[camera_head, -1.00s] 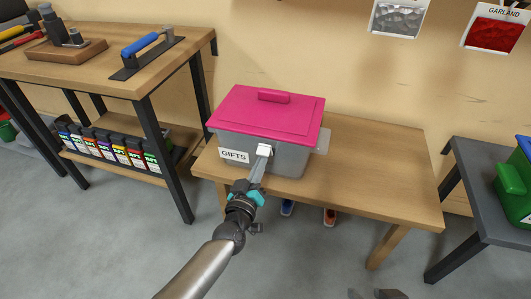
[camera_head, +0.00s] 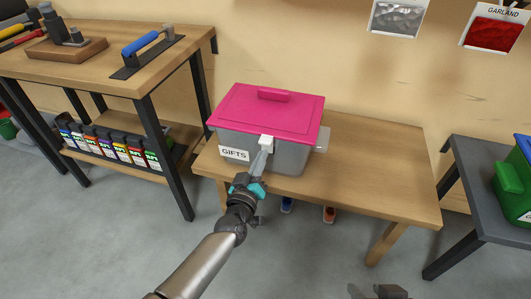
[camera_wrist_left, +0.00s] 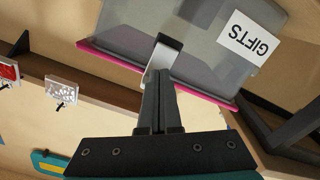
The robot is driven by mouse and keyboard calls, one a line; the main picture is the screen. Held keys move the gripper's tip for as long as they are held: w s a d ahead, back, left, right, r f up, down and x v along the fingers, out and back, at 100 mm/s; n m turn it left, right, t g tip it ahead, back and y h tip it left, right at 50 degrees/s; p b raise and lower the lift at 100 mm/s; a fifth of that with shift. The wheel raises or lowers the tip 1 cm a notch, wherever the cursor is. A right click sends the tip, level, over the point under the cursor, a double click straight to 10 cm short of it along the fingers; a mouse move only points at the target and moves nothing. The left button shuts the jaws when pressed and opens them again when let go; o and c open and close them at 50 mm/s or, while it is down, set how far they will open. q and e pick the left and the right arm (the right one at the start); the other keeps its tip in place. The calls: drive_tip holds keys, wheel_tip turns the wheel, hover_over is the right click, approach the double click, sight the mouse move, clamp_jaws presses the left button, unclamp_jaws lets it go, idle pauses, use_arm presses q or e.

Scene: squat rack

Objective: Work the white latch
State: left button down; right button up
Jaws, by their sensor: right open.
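The white latch (camera_head: 266,144) is on the front of a grey box (camera_head: 285,158) with a pink lid (camera_head: 268,108) and a "GIFTS" label. The lid lies on the box. My left gripper (camera_head: 262,157) reaches up to the latch from the front. In the left wrist view, its fingers (camera_wrist_left: 160,80) are together, with their tips at the near end of the latch (camera_wrist_left: 165,48). The tips overlap the latch there, and I cannot tell if they press on it. My right gripper (camera_head: 390,291) shows only partly at the bottom edge, away from the box.
The box stands on a wooden table (camera_head: 375,172) with bare top to its right. A wooden workbench (camera_head: 95,72) with tools is at the left. A grey table (camera_head: 480,190) with a green container (camera_head: 513,185) is at the right. The wall is close behind.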

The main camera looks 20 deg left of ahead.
use_arm(q)
drive_tip(key=s+p, duration=0.2)
drive_tip(key=s, duration=0.5)
drive_tip(key=shift+f, duration=0.35)
drive_tip(key=shift+a, duration=0.1)
idle(0.4)
